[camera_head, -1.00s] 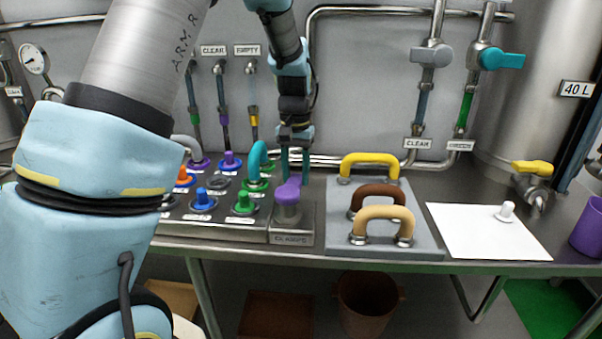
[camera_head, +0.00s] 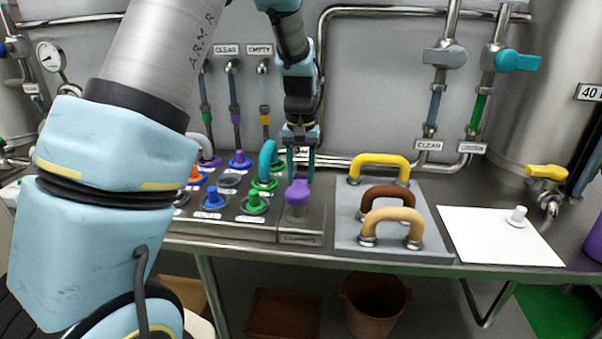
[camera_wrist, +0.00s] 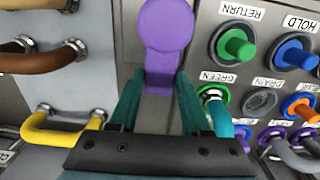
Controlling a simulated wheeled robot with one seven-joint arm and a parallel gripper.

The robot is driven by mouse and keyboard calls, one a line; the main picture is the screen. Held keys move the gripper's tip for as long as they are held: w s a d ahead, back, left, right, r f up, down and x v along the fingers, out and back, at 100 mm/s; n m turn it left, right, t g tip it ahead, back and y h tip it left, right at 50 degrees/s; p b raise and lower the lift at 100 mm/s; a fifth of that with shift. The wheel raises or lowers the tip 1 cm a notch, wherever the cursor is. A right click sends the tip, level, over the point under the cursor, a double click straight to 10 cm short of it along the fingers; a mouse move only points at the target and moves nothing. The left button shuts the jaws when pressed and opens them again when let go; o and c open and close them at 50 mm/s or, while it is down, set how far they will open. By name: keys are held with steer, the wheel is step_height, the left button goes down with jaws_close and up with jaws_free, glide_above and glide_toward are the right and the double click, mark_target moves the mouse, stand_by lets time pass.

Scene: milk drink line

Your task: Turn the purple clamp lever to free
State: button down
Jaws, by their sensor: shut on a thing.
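The purple clamp lever (camera_head: 298,192) stands on the metal block labelled CLAMPS, at the right end of the control panel (camera_head: 285,236). In the wrist view the lever (camera_wrist: 165,28) has a broad round end and a narrower part reaching back between my fingers. My gripper (camera_head: 300,165) comes down from above and behind the lever. In the wrist view my gripper (camera_wrist: 158,82) has its teal fingers on both sides of the lever's narrow part, shut on it. The exact finger contact is partly hidden.
A teal curved hose (camera_head: 268,160) stands close to the left of my gripper. Several coloured knobs fill the panel further left. A grey plate with yellow (camera_head: 380,160), brown and tan (camera_head: 392,215) handles lies to the right. A white sheet (camera_head: 490,240) lies beyond it.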

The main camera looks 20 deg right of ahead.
mark_target(300, 177)
steer(key=shift+c, duration=1.8)
jaws_free()
steer(key=shift+r, duration=0.15)
step_height(300, 177, up, 11)
steer(key=b, duration=0.2)
steer(key=shift+f, duration=0.2)
